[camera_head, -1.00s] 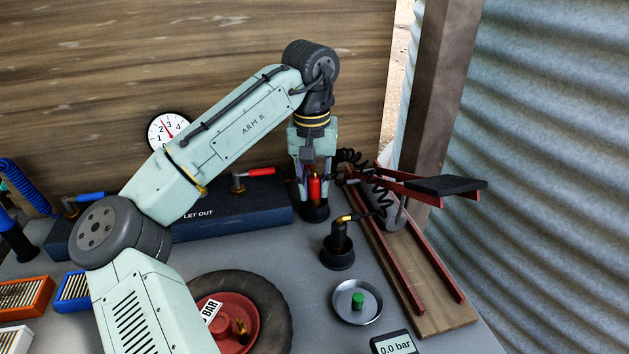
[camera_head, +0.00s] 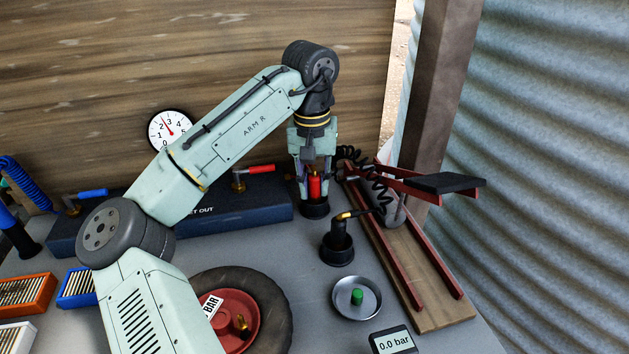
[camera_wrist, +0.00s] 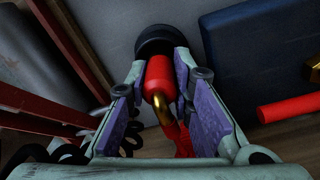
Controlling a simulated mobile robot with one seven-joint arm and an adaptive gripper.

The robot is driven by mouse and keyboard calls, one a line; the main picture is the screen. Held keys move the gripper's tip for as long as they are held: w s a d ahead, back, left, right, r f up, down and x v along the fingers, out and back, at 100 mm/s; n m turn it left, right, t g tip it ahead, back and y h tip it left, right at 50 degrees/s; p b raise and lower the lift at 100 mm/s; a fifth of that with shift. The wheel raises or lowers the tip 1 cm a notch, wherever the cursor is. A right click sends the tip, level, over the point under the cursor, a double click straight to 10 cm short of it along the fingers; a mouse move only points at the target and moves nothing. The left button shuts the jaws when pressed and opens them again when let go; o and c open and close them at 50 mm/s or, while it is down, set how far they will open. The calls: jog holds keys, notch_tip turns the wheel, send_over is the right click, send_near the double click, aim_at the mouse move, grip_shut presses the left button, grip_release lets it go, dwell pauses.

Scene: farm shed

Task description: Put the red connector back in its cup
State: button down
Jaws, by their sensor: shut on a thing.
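The red connector (camera_head: 315,187) is upright between the fingers of my gripper (camera_head: 314,182), which is shut on it. The connector's black cup (camera_head: 314,210) stands on the bench right below, and the lower end of the connector is at its mouth. In the wrist view the red connector (camera_wrist: 158,72), with a brass elbow, lies between the purple finger pads of my gripper (camera_wrist: 165,85). The black cup (camera_wrist: 160,38) is just beyond it. The depth of the connector's end in the cup is hidden.
A second black cup (camera_head: 337,256) holds a black connector with a brass end. A dark blue block (camera_head: 250,213) with red and blue levers is left of my gripper. A wooden ramp with red rails (camera_head: 440,316) is at right. A dish (camera_head: 371,309) and tyre (camera_head: 272,296) are in front.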

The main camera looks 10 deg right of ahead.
jog(key=c, duration=1.3)
grip_release()
jog(key=shift+c, duration=0.2)
jog(key=shift+o, duration=0.3)
jog(key=o, duration=0.5)
jog(key=shift+r, duration=0.1)
jog(key=shift+r+p, duration=3.95)
jog(key=shift+p, duration=0.35)
